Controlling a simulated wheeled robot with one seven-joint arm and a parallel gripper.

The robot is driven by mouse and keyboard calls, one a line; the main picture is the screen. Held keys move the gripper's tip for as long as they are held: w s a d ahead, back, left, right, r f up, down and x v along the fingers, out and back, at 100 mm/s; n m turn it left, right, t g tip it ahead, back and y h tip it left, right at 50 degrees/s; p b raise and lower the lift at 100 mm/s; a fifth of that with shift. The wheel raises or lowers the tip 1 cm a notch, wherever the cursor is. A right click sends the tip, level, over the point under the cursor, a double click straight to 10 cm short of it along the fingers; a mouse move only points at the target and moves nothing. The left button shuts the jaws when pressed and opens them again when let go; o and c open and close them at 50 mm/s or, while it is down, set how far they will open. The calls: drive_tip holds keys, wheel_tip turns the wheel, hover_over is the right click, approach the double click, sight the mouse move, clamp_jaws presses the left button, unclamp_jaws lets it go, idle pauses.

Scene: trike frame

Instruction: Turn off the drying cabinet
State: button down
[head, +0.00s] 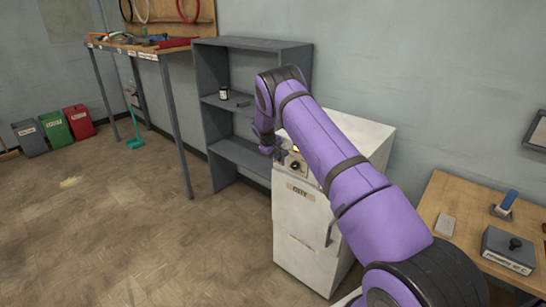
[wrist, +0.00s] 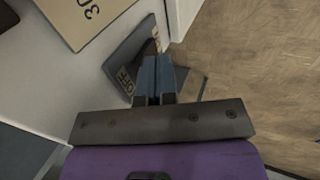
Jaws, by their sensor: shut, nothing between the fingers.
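The drying cabinet (head: 300,232) is a white upright cabinet with a DRY label (head: 300,192) and a door handle, in the middle of the head view. A small control plate with a dark round knob (head: 295,166) is at its top front. In the wrist view a dark grey switch piece (wrist: 130,62) carries a label that appears to read OFF. My gripper (wrist: 158,62) is shut and empty, its blue fingertips right at this piece. I cannot tell whether they touch it. In the head view my arm hides part of the cabinet, and the fingertips cannot be made out.
A grey open shelf (head: 240,147) stands left of the cabinet. A wooden table (head: 450,200) with a grey box (head: 509,249) is on the right. A tool bench (head: 150,50) and coloured bins (head: 55,129) stand at the back left. The floor in front is clear.

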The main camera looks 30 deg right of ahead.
drive_tip(key=shift+w+d+r, duration=0.1)
drive_tip(key=shift+d, duration=0.25)
drive_tip(key=shift+r, duration=0.15)
drive_tip(key=shift+r, duration=0.7)
drive_tip(key=a+v, duration=0.1)
drive_tip(key=v, duration=1)
drive_tip(key=shift+r, duration=0.15)
